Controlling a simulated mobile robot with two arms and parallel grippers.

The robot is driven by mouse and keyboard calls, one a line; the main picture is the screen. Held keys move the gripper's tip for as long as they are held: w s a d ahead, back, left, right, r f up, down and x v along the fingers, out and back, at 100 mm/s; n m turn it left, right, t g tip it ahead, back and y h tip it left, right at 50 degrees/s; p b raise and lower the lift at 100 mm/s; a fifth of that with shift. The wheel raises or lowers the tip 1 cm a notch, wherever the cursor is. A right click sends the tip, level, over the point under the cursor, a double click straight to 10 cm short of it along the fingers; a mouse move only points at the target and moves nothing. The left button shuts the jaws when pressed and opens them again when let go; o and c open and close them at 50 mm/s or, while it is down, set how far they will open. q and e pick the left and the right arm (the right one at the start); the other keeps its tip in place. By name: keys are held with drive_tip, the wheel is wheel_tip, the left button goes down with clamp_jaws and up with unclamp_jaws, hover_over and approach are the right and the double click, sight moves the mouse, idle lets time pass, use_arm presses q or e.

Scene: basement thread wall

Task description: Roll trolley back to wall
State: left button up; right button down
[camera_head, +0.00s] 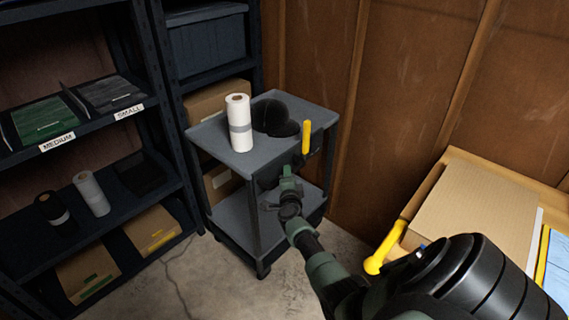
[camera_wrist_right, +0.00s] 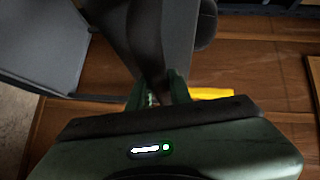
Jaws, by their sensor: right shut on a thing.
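The grey two-shelf trolley (camera_head: 205,137) stands in front of the wooden wall (camera_head: 325,60), beside the dark shelving. A yellow piece (camera_head: 306,138) sticks up at the trolley's near right side; a yellow part (camera_wrist_right: 213,94) also shows in the right wrist view. My right gripper (camera_head: 289,178) is at that side, its fingers (camera_wrist_right: 159,92) shut on a dark bar of the trolley. The exact grip is partly hidden. My left gripper is out of view.
Dark shelving (camera_head: 150,75) on the left holds packets, rolls and cardboard boxes. A wooden bench (camera_head: 470,165) with a cardboard sheet and a yellow-handled thing (camera_head: 383,250) is at right. Concrete floor (camera_head: 195,275) lies clear in front of the trolley.

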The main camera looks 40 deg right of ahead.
drive_tip(key=shift+d+r, duration=0.15)
drive_tip(key=shift+d, duration=0.1)
drive_tip(key=c, duration=1.6)
unclamp_jaws()
drive_tip(key=o, duration=0.3)
drive_tip(key=shift+d, duration=0.1)
drive_tip(key=shift+s+a, duration=0.15)
drive_tip(key=shift+a, duration=0.1)
drive_tip(key=f+p+v, duration=0.1)
drive_tip(key=p+v, duration=0.2)
drive_tip(key=v, duration=0.4)
drive_tip(key=shift+s+r, duration=0.2)
drive_tip(key=shift+r, duration=0.25)
